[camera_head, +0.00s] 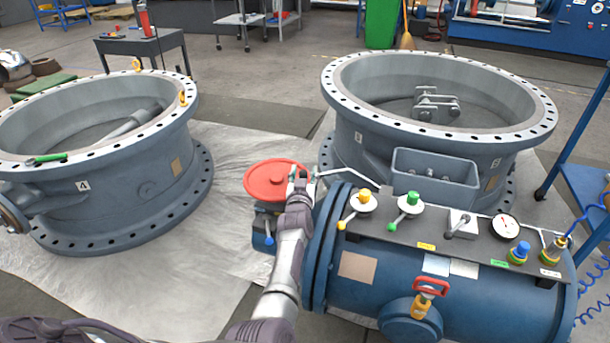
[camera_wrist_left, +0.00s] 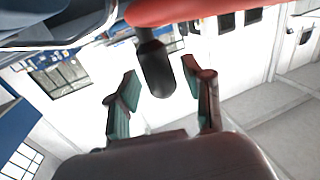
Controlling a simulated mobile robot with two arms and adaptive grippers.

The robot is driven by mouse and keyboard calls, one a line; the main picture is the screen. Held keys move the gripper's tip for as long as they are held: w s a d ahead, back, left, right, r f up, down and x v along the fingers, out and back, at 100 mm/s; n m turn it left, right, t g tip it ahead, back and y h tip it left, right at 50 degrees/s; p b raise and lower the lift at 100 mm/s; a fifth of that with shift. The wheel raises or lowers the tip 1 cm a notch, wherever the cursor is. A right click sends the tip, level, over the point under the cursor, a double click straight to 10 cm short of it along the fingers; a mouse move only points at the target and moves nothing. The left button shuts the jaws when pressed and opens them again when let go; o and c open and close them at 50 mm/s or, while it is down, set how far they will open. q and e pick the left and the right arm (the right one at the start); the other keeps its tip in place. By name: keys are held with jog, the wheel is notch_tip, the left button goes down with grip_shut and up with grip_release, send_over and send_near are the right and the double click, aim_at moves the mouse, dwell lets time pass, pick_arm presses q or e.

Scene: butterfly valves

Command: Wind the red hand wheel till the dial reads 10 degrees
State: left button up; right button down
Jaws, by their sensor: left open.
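The red hand wheel (camera_head: 272,180) sits on a small blue housing at the left end of the blue pipe body. My left gripper (camera_head: 298,178) is at the wheel's right edge, open. In the left wrist view the wheel's red rim (camera_wrist_left: 190,10) crosses the top, and a dark handle (camera_wrist_left: 155,70) shows between my two open fingers (camera_wrist_left: 160,78). I cannot tell if either finger touches it. A white round dial (camera_head: 505,227) with a red needle is on the pipe's top plate; its reading is too small to make out. My right gripper is not in view.
The blue pipe body (camera_head: 450,300) carries yellow, green and blue knobs, close right of my arm. A bent grey rod (camera_head: 345,176) runs just behind my gripper. Large grey valve rings stand left (camera_head: 110,190) and behind right (camera_head: 345,130). Sheeted floor lies open left of the wheel.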

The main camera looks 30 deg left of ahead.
pick_arm(q)
notch_tip(320, 180, up, 10)
jog(key=shift+d+f, duration=0.1)
jog(key=shift+f, duration=0.15)
dwell(1.5)
